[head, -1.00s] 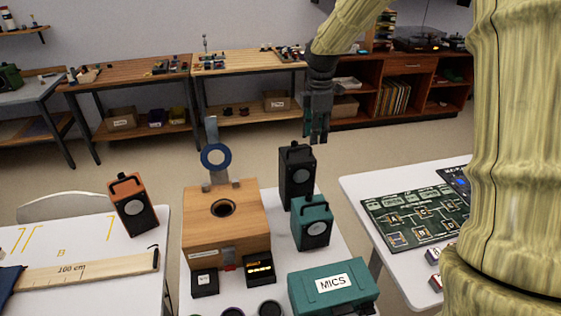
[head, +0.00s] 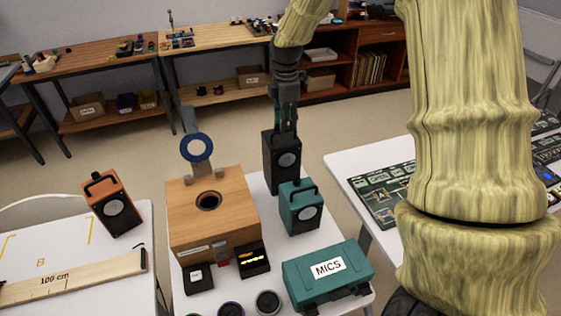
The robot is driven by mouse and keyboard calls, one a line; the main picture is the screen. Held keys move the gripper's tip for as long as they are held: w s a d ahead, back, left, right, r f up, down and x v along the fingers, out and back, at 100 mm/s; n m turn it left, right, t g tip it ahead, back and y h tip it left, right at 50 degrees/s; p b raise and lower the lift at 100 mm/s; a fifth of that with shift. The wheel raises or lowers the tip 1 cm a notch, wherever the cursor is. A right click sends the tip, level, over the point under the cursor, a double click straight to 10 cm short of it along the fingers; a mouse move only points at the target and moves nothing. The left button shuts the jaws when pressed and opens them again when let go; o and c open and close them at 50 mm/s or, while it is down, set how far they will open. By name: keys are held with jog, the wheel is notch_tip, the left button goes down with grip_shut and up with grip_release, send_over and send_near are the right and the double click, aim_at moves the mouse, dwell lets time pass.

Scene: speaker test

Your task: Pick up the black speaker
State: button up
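The black speaker (head: 282,176) stands upright at the back of the middle white table, behind the teal speaker. Its round grey cone faces forward and right. My gripper (head: 286,129) points down at the top of the black speaker, with its fingertips at the handle. The fingers hide most of the handle. I cannot tell whether they are closed on it or only around it.
A teal speaker (head: 301,212) stands close in front. A wooden box (head: 235,212) with a blue ring (head: 196,148) is to the left. A teal MICS case (head: 300,290) lies at the front. An orange speaker (head: 112,206) stands on the left table.

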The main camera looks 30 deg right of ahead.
jog(key=shift+w+a+f+p, duration=0.15)
jog(key=shift+f+p, duration=0.75)
jog(key=shift+f, duration=1.5)
grip_shut()
jog(key=shift+r, duration=0.1)
